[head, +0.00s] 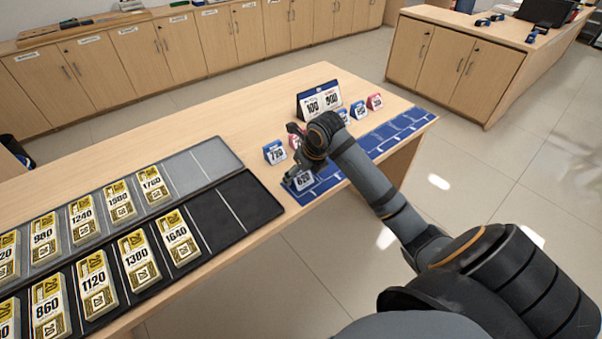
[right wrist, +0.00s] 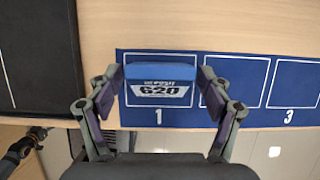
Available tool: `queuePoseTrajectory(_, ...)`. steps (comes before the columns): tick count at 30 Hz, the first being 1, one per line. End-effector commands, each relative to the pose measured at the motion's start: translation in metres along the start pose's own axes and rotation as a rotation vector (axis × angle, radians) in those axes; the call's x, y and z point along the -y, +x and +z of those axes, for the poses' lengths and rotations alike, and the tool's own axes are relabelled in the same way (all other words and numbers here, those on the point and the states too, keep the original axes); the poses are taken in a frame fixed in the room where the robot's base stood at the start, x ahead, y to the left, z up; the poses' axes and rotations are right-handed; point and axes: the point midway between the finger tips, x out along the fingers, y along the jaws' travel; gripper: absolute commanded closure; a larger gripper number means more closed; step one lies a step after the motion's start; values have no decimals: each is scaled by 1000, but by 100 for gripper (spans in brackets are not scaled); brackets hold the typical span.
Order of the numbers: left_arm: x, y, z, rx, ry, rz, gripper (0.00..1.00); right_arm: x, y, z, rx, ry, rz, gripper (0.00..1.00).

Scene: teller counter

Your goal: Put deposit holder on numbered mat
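The blue deposit holder marked 620 (right wrist: 160,83) stands over slot 1 of the blue numbered mat (right wrist: 288,85). In the head view the holder (head: 304,181) shows at the mat's near left end, partly behind my right gripper (head: 300,166). In the right wrist view the fingers of this gripper (right wrist: 160,97) are spread on both sides of the holder, with small gaps between pads and holder. The mat (head: 400,131) runs along the counter's front edge to the right. My left gripper is not seen in the head view.
Other holders, a blue one (head: 275,152) and a pink one (head: 375,101) among them, stand behind the mat. A tent sign (head: 320,101) stands at the back. The mat's right part is clear.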

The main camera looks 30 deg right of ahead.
Motion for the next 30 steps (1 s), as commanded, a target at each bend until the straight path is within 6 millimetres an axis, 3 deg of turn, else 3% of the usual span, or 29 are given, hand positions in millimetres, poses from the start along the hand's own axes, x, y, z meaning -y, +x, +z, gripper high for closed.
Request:
queuePoseTrajectory(11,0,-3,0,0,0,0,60,1,-7,2,2,-1,-2,18)
queuePoseTrajectory(22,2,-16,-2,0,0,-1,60,2,-93,2,2,-5,-8,18)
queuePoseTrajectory(30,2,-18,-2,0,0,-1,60,0,-121,1,1,-1,-2,18)
